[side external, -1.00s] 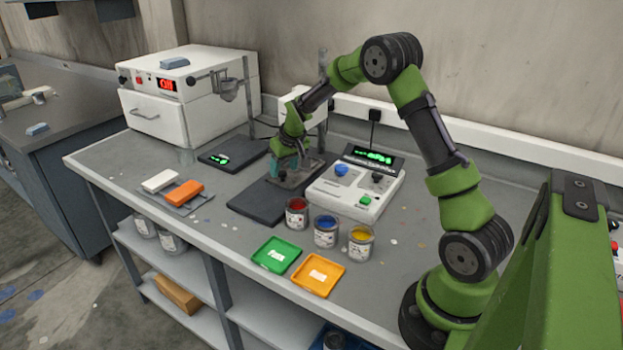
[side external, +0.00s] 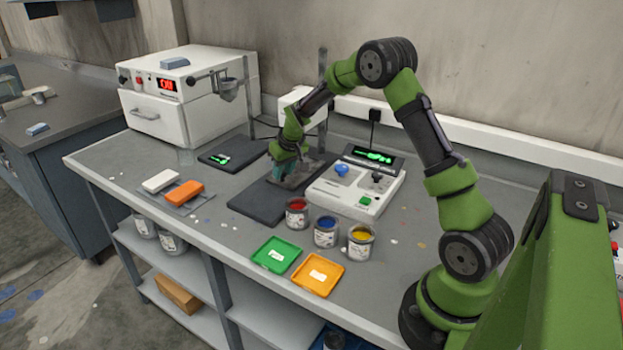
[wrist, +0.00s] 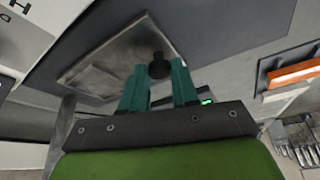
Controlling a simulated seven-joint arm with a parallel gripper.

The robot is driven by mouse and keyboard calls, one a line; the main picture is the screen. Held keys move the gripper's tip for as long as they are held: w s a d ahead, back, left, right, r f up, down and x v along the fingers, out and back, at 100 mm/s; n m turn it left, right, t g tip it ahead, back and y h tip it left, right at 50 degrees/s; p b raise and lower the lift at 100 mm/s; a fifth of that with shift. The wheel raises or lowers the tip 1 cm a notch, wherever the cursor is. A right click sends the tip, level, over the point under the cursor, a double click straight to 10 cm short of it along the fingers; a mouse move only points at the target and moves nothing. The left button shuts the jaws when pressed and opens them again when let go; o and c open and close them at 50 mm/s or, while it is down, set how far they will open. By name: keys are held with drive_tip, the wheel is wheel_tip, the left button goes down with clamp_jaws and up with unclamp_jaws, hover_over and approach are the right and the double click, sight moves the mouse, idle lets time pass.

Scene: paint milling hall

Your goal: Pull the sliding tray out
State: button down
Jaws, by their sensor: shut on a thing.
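The sliding tray (wrist: 108,62) is a flat grey metal plate with a black round knob (wrist: 159,67) at its edge in the wrist view. It sits on a dark base (side external: 258,205) in the middle of the bench. My gripper (wrist: 160,72) has its two teal fingers on either side of the knob and is shut on it. In the side external view my gripper (side external: 284,178) is low over the dark base, and it hides the knob and much of the tray.
A white control box (side external: 345,192) stands close to the right of the base. Red (side external: 297,213), blue (side external: 326,232) and yellow (side external: 361,243) paint cans stand in front. An orange block (side external: 185,193) and a white block (side external: 160,181) lie left. Bench is clear between blocks and base.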

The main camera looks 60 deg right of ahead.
drive_tip(key=shift+a, duration=0.1)
drive_tip(key=a, duration=1.4)
drive_tip(key=shift+a, duration=0.25)
drive_tip(key=c, duration=0.8)
unclamp_jaws()
drive_tip(key=shift+c, duration=0.2)
drive_tip(key=v, duration=1.7)
